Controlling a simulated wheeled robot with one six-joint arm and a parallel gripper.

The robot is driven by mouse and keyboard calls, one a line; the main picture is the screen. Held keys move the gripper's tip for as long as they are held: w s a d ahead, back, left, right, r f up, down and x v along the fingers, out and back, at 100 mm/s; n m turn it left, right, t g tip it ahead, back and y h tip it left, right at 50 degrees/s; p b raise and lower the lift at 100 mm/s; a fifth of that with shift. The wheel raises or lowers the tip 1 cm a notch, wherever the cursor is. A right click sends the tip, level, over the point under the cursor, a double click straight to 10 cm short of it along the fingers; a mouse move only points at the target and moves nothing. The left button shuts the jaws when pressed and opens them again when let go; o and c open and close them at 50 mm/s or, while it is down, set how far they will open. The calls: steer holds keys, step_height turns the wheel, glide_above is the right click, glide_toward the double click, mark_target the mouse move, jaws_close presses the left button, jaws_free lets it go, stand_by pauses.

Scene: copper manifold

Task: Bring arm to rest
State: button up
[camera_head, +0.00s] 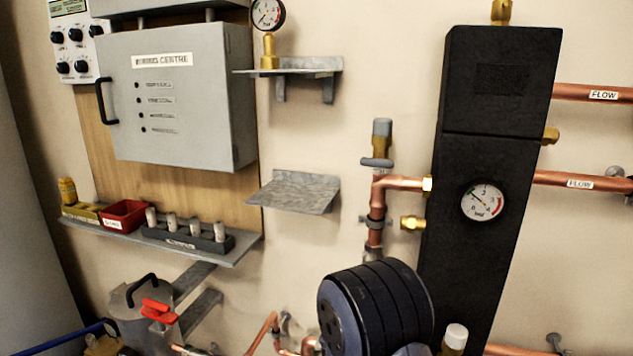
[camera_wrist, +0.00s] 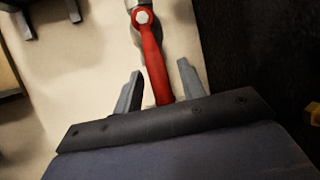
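My gripper (camera_wrist: 160,67) shows in the wrist view with its two grey fingers spread apart. A red lever handle (camera_wrist: 151,55) with a hex nut at its top runs down between the fingers. A gap shows on each side of the lever at the fingertips. Its lower end passes behind the gripper's dark body, so contact there cannot be told. In the head view a dark ribbed arm part of mine covers the lower middle, and the gripper fingers and this lever are hidden.
A tall black insulated block (camera_head: 485,200) with a gauge stands right of centre. Copper pipe (camera_head: 398,183) joins it on the left. An empty grey shelf (camera_head: 295,192), a grey control box (camera_head: 180,95) and a tool shelf (camera_head: 160,242) project from the left wall.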

steer(key=v, duration=1.1)
steer(key=x, duration=1.1)
steer(key=shift+w, duration=0.2)
steer(key=m, duration=0.1)
steer(key=a+m+g+h+b, duration=0.1)
steer(key=shift+r+m, duration=0.1)
steer(key=shift+m, duration=0.3)
